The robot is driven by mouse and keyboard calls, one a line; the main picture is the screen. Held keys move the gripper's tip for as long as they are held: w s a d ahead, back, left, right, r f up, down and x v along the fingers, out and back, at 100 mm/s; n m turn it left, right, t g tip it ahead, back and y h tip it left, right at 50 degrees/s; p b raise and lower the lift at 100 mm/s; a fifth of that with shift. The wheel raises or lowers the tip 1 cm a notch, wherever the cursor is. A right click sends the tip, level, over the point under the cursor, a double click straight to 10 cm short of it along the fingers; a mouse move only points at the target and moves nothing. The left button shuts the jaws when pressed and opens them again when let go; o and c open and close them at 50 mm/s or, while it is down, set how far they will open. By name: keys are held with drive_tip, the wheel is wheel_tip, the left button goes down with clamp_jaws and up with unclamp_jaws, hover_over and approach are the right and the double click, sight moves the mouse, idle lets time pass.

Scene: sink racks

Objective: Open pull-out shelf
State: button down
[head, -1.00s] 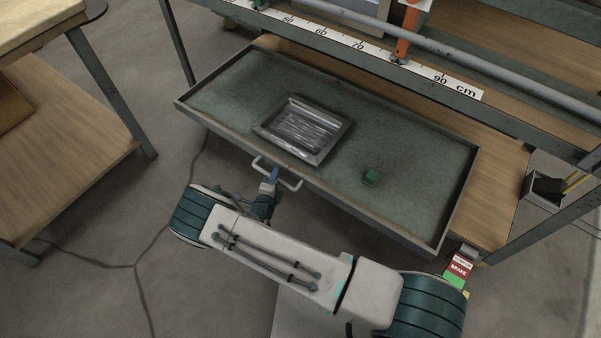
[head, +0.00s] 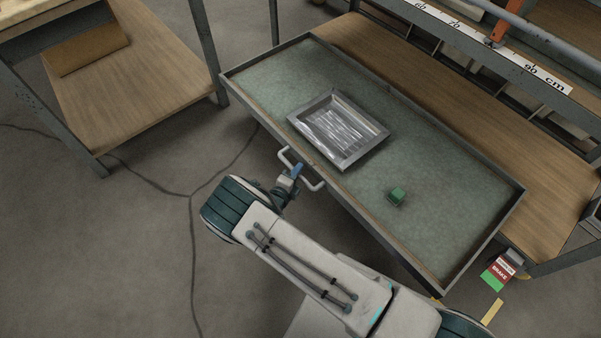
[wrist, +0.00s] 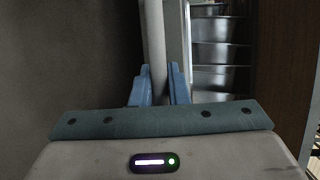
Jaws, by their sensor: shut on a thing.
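The pull-out shelf (head: 270,90) is a wide, shallow tray with a green surface and grey metal rims, extended out from under the workbench. A pale bar handle (head: 313,185) is fixed to its front edge. My gripper (head: 296,171) is at the handle, with its blue fingers on the bar. In the wrist view my gripper (wrist: 160,92) has its two blue fingers on either side of the pale handle bar (wrist: 153,40), shut on it. The exact contact is partly hidden in the head view.
A wooden side table (head: 130,100) stands at the left. Bare floor with a cable is at lower left.

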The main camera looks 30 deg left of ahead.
drive_tip(key=shift+s+d+f, duration=0.1)
drive_tip(key=shift+d, duration=0.1)
drive_tip(key=c, duration=1.4)
unclamp_jaws()
drive_tip(key=shift+a, duration=0.1)
drive_tip(key=s+r+p, duration=0.2)
drive_tip(key=s+p, duration=0.2)
drive_tip(key=s, duration=0.9)
drive_tip(key=shift+s+d+r, duration=0.3)
drive_tip(key=shift+r, duration=0.05)
